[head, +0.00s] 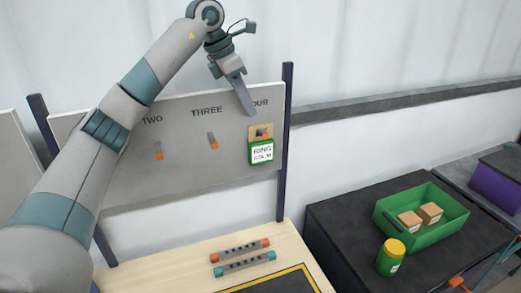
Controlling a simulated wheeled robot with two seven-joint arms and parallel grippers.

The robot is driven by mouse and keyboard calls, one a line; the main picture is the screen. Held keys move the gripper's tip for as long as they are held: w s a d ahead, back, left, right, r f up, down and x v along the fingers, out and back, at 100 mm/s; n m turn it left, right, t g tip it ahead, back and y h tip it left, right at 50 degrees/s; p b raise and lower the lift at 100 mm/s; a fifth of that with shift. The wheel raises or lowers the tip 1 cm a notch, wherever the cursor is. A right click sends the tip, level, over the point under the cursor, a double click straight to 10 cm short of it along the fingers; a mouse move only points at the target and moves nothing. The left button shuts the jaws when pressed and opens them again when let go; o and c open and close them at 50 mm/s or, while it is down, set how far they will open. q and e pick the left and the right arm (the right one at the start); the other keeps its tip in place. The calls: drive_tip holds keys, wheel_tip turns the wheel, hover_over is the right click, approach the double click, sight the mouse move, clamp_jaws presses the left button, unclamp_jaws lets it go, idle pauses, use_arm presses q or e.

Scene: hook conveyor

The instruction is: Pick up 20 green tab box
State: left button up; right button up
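A green box (261,153) with a white label hangs under the word FOUR on the grey board, below a tan tab (260,131) with an orange-tipped hook at it. The label's large word looks like RING; its smaller line is too small to read surely. My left gripper (248,110) points down in front of the board, above the tab and apart from the box, covering part of the word FOUR. Its fingers show edge-on, so their opening cannot be told. I see nothing held in it. My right gripper is not in view.
Empty orange-tipped hooks hang under TWO (158,151) and THREE (212,141). At right, a green tray (456,211) with two brown boxes and a yellow-lidded green jar (390,259) stand on a dark surface.

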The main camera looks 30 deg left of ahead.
sight(254, 125)
use_arm(q)
drive_tip(key=b+x, duration=0.1)
drive_tip(key=x, duration=0.3)
drive_tip(key=shift+s, duration=0.15)
drive_tip(key=shift+w+d+f+b, duration=0.15)
drive_tip(key=shift+w+f+b, duration=0.2)
drive_tip(key=shift+f, duration=0.2)
drive_tip(key=shift+s+r, duration=0.1)
drive_tip(key=shift+s, duration=0.05)
clamp_jaws()
